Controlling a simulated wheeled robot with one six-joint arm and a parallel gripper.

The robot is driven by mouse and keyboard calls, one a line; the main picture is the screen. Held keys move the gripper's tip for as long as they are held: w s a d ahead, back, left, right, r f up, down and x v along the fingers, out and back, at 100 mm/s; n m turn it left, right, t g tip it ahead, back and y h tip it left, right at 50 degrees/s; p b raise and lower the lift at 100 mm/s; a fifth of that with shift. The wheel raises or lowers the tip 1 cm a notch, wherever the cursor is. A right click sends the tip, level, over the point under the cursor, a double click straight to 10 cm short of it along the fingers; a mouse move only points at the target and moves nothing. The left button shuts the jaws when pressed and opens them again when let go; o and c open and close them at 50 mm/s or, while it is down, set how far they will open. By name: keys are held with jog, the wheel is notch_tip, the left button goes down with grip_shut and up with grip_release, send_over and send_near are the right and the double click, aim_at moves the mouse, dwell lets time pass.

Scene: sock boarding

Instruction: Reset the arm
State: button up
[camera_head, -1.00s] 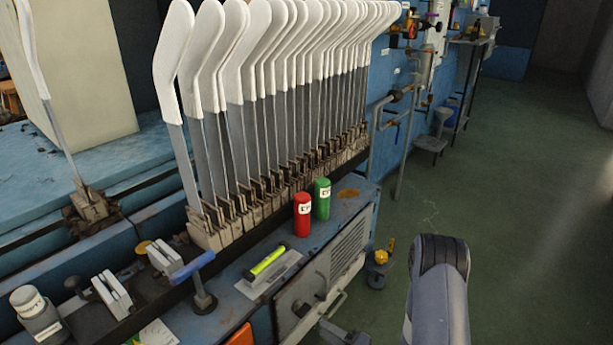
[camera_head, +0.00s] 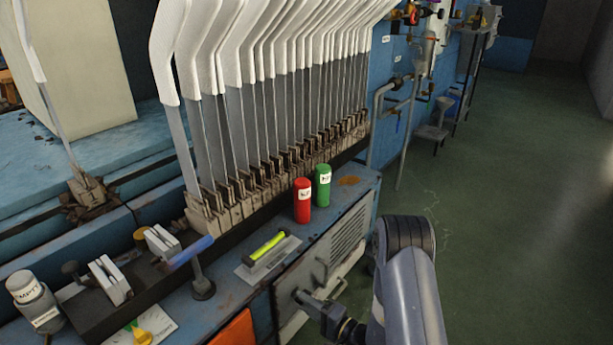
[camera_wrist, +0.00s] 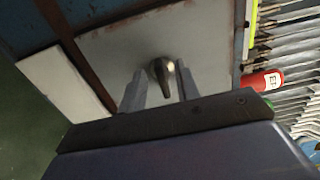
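My arm (camera_head: 402,275) shows at the lower right in the head view, bent beside the front of the blue machine. In the wrist view, my gripper (camera_wrist: 161,88) has its two grey fingers apart with a clear gap between them. A dark rounded knob (camera_wrist: 163,74) on a grey panel (camera_wrist: 112,50) shows between and beyond the fingertips. I cannot tell whether the fingers touch it. No held object is visible. In the head view a dark jointed part (camera_head: 335,318) lies low near the cabinet front, and my fingertips are not clear there.
A row of white-topped boards (camera_head: 270,60) rises behind. Clear green floor (camera_head: 500,220) lies to the right.

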jog(key=m, duration=0.2)
jog(key=m+p, duration=0.1)
jog(key=m, duration=0.3)
jog(key=shift+w+r, duration=0.1)
jog(key=shift+r, duration=0.3)
jog(key=shift+m+p, duration=0.55)
jog(key=shift+m, duration=0.25)
jog(key=shift+d, duration=0.1)
